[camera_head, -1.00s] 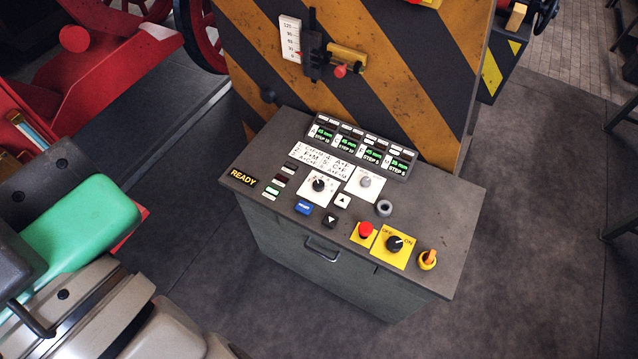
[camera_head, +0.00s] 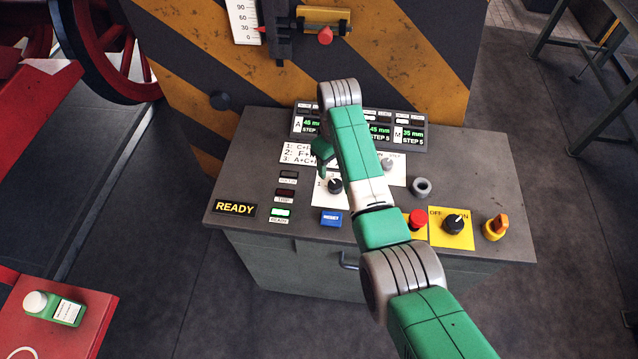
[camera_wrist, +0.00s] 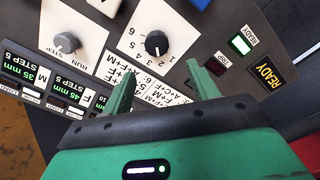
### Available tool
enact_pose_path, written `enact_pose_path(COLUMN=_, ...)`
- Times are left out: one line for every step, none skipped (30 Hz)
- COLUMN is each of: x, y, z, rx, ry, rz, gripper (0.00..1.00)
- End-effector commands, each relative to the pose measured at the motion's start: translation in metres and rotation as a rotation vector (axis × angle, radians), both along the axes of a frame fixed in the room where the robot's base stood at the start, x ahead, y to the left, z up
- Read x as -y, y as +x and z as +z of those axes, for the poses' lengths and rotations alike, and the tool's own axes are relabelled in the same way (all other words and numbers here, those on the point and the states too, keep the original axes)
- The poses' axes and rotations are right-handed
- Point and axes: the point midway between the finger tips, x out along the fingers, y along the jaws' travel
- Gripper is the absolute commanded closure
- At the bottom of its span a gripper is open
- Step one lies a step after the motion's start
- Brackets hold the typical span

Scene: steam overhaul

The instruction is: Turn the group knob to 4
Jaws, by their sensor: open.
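The group knob (camera_head: 335,186) is a black dial on a white numbered plate on the sloping console top. In the wrist view the knob (camera_wrist: 156,43) lies just beyond my fingertips, with numbers around it and a light mark on it; I cannot tell surely which number it points to. My gripper (camera_wrist: 160,68) is open, its two green fingers spread on either side of the line to the knob, with nothing between them. In the head view my gripper (camera_head: 322,152) hovers over the console, and my arm hides part of the knob's plate.
The grey RUN/STEP knob (camera_wrist: 66,43) sits beside the group knob. A blue button (camera_head: 331,218), red stop button (camera_head: 417,220), yellow-plated OFF/ON switch (camera_head: 456,224) and grey ring (camera_head: 422,187) share the console. Displays (camera_head: 412,133) stand behind. The READY lamp (camera_head: 280,212) glows green.

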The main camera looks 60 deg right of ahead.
Motion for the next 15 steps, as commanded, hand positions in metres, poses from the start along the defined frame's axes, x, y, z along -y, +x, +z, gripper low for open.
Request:
enact_pose_path(x=0.002, y=-0.007, z=-0.006, rx=-0.015, ry=0.016, rz=-0.004, gripper=0.41)
enact_pose_path(x=0.002, y=-0.008, z=-0.006, rx=-0.019, ry=0.021, rz=-0.004, gripper=0.41)
enact_pose_path(x=0.001, y=-0.009, z=-0.006, rx=-0.021, ry=0.024, rz=-0.004, gripper=0.41)
enact_pose_path(x=0.001, y=-0.009, z=-0.006, rx=-0.021, ry=0.024, rz=-0.004, gripper=0.41)
enact_pose_path(x=0.001, y=-0.008, z=-0.007, rx=-0.020, ry=0.023, rz=-0.003, gripper=0.41)
enact_pose_path(x=0.001, y=-0.008, z=-0.011, rx=-0.021, ry=0.022, rz=-0.003, gripper=0.41)
enact_pose_path(x=0.001, y=-0.008, z=-0.015, rx=-0.020, ry=0.023, rz=-0.003, gripper=0.41)
enact_pose_path(x=0.001, y=-0.008, z=-0.020, rx=-0.021, ry=0.024, rz=-0.003, gripper=0.41)
enact_pose_path(x=0.000, y=-0.008, z=-0.028, rx=-0.021, ry=0.024, rz=-0.003, gripper=0.41)
enact_pose_path(x=0.000, y=-0.008, z=-0.034, rx=-0.021, ry=0.024, rz=-0.003, gripper=0.41)
enact_pose_path(x=0.000, y=-0.008, z=-0.041, rx=-0.021, ry=0.024, rz=-0.003, gripper=0.41)
enact_pose_path(x=0.000, y=-0.008, z=-0.049, rx=-0.020, ry=0.023, rz=-0.003, gripper=0.41)
enact_pose_path(x=0.000, y=-0.008, z=-0.054, rx=-0.021, ry=0.022, rz=-0.003, gripper=0.41)
enact_pose_path(x=0.000, y=-0.008, z=-0.060, rx=-0.021, ry=0.022, rz=-0.003, gripper=0.41)
enact_pose_path(x=0.000, y=-0.008, z=-0.066, rx=-0.020, ry=0.022, rz=-0.003, gripper=0.41)
